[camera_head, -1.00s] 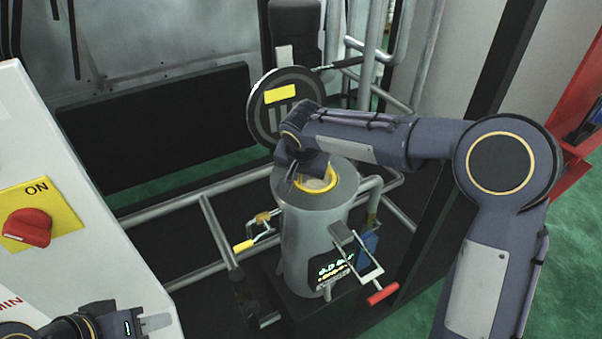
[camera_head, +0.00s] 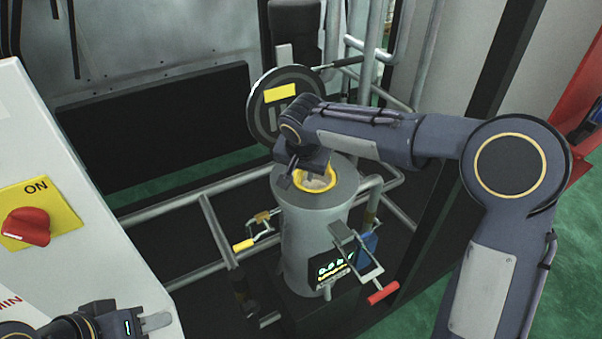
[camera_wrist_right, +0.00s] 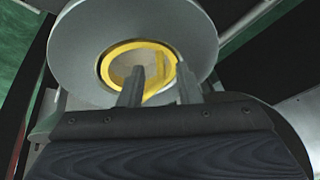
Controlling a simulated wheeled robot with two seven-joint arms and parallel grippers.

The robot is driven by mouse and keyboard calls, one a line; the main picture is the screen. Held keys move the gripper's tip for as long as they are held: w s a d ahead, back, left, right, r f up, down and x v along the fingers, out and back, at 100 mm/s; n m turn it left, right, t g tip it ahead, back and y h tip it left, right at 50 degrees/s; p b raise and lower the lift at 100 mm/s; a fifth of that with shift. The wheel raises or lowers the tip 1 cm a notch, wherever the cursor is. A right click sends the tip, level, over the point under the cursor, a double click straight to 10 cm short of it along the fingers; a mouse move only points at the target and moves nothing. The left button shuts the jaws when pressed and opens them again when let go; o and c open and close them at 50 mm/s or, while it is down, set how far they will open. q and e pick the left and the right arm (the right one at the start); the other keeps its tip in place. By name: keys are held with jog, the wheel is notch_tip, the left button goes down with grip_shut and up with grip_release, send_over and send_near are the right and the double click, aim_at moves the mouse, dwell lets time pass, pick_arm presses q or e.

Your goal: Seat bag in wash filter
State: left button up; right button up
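The wash filter (camera_head: 312,235) is an upright grey cylinder with its round top open. The bag's yellow rim (camera_head: 328,185) sits in the filter mouth, with pale bag material inside it. The rim also shows in the right wrist view (camera_wrist_right: 109,65), lying within the grey top ring. My right gripper (camera_head: 288,180) is at the mouth. In the right wrist view its two fingers (camera_wrist_right: 159,88) stand apart, one over the yellow rim and one to its right; neither is clearly clamped. My left gripper (camera_head: 157,321) is low at the left, its fingers unclear.
The round filter lid (camera_head: 283,92) with a yellow label stands raised behind the mouth. A red-handled clamp (camera_head: 383,293) and a yellow-handled clamp (camera_head: 243,245) flank the cylinder. Grey pipes surround it. A white panel (camera_head: 90,240) with a red switch stands at the left.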

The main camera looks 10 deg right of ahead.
jog(key=v, duration=1)
jog(key=s+d+f+n+y, duration=0.1)
jog(key=s+d+n+y, duration=0.1)
jog(key=s+d, duration=1)
jog(key=s+f+y, duration=0.1)
jog(key=s+f, duration=0.3)
jog(key=s, duration=0.4)
jog(key=s+d+f+n+t+y, duration=0.1)
jog(key=s+f, duration=0.3)
jog(key=s, duration=0.4)
jog(key=shift+f+b, duration=0.3)
jog(key=shift+f, duration=0.1)
jog(key=shift+d, duration=0.1)
